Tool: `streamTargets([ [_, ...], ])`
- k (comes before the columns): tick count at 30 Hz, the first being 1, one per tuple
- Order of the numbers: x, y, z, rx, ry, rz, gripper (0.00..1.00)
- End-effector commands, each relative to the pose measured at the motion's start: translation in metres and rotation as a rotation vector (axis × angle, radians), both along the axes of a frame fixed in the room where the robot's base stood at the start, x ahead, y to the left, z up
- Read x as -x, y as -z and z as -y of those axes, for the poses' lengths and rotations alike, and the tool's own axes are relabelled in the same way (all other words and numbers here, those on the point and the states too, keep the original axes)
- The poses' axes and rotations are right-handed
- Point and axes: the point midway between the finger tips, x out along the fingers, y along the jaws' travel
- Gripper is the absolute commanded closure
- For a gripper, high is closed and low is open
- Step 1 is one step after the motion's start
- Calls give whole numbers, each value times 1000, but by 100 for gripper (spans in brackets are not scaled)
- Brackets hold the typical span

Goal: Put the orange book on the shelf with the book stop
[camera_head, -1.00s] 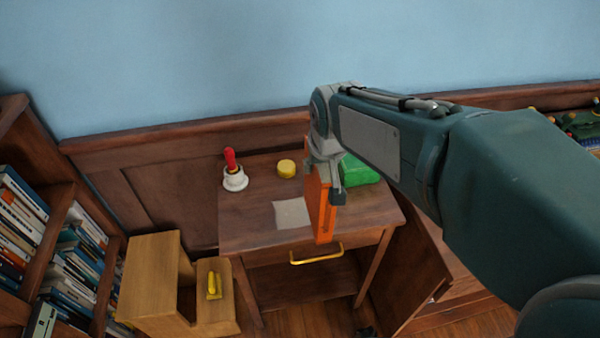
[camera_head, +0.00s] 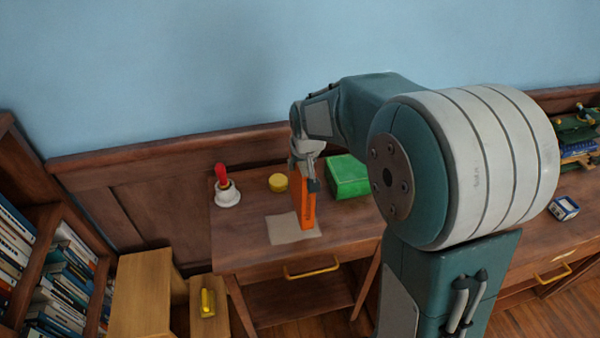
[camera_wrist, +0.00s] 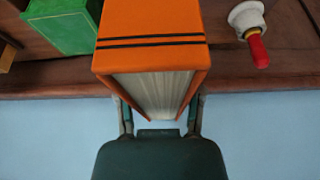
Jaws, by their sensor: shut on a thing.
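My gripper (camera_head: 306,168) is shut on the book from above. In the wrist view the orange book (camera_wrist: 152,45) has two dark bands and cream page edges, and it sits between the fingers of my gripper (camera_wrist: 158,112). I cannot tell whether its lower edge touches the table. Bookcase shelves with rows of books (camera_head: 68,270) stand at the far left. I cannot make out a book stop there.
On the small table (camera_head: 240,250) are a green box (camera_head: 347,177), a yellow round thing (camera_head: 278,183) and a white bell with red handle (camera_head: 226,190). A wooden stand (camera_head: 145,290) with a yellow piece (camera_head: 207,303) is left of the table.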

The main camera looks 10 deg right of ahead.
Motion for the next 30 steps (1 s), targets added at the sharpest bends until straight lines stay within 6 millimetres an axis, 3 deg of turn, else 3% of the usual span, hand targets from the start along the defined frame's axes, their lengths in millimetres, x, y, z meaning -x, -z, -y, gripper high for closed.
streamTargets([
  [8,-16,17,2,0,1,3,100],
  [15,-16,48,2,0,1,1,100],
  [25,-17,51,2,0,1,3,100],
  [26,-16,52,2,0,1,1,43],
  [27,-16,51,2,0,1,1,25],
  [28,-16,51,2,0,1,1,17],
  [30,-16,52,2,0,1,1,17],
])
